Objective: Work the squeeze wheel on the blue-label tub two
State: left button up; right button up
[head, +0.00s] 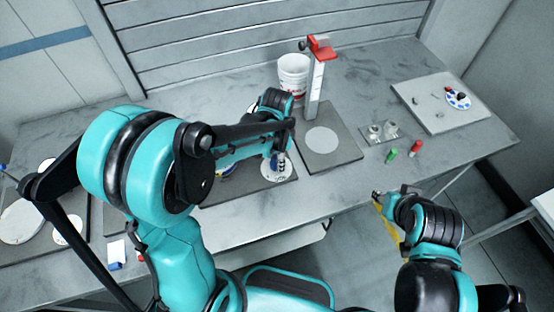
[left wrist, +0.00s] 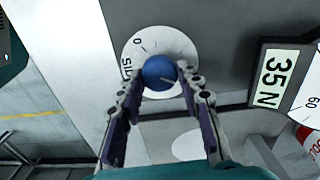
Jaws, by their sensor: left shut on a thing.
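In the head view, my left gripper (head: 280,160) is over the white dial (head: 271,178) on a dark plate, and mostly hides the knob. A readout (left wrist: 278,80) shows "35 N". My right gripper (head: 379,199) is off the table's front edge, apart from everything; its jaws are too small to read.
A white bucket (head: 292,68) with red lettering stands at the back beside a tall post with a red top (head: 319,47). Green (head: 391,155) and red (head: 415,148) small items lie right of the pale-disc plate (head: 345,150). A white board (head: 420,97) holds small parts.

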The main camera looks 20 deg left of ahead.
dwell(0.3)
pick_arm(q)
jog(key=o, duration=1.2)
jog(key=shift+c, duration=0.2)
notch_tip(320, 180, up, 12)
